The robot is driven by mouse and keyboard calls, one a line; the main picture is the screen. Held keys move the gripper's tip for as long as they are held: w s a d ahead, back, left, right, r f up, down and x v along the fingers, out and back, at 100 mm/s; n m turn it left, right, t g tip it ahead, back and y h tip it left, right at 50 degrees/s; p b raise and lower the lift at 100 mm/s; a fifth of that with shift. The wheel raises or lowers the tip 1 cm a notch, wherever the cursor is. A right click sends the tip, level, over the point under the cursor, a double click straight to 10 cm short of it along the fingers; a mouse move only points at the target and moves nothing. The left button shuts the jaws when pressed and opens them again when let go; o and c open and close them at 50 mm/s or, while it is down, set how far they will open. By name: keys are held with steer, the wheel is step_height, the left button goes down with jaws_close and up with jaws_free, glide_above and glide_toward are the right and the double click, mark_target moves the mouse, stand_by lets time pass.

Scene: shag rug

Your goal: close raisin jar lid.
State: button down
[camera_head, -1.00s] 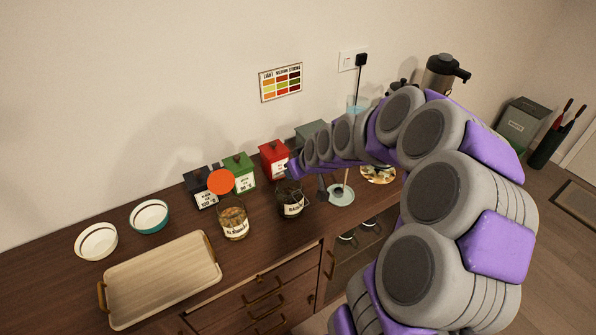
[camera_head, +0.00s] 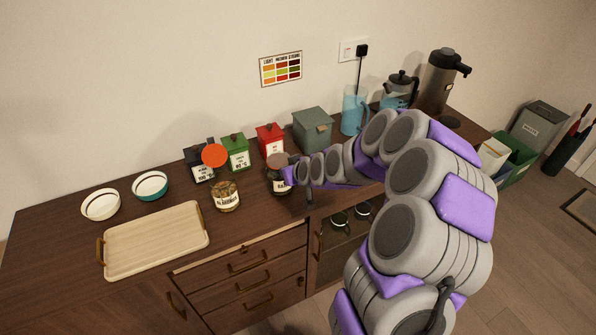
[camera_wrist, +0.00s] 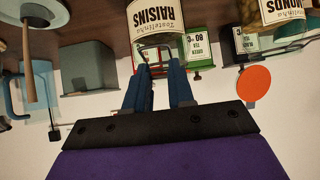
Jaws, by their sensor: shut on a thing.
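The raisin jar (camera_head: 280,187) stands on the wooden counter, partly hidden by my gripper (camera_head: 290,175). A brownish round lid (camera_head: 278,160) shows at its top in the head view; its exact tilt is unclear. In the wrist view the picture is upside down. The jar (camera_wrist: 155,16) shows its RAISINS label at the top edge. My gripper (camera_wrist: 160,68) reaches to the jar's top end there, its fingers a small gap apart around a thin edge or wire at the lid. The grasped part is too small to tell clearly.
Black, green (camera_head: 235,150) and red (camera_head: 270,140) tins stand behind. A grey box (camera_head: 312,129) and blue pitcher (camera_head: 354,108) are to the right. A tray (camera_head: 155,241) lies left.

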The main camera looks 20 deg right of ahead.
steer(key=shift+a+f, duration=0.15)
steer(key=shift+f, duration=0.15)
steer(key=c, duration=1)
jaws_free()
steer(key=shift+w+r, duration=0.1)
steer(key=shift+o, duration=0.2)
steer(key=v, duration=1.7)
steer(key=shift+s+f, duration=0.2)
steer(key=shift+s, duration=0.1)
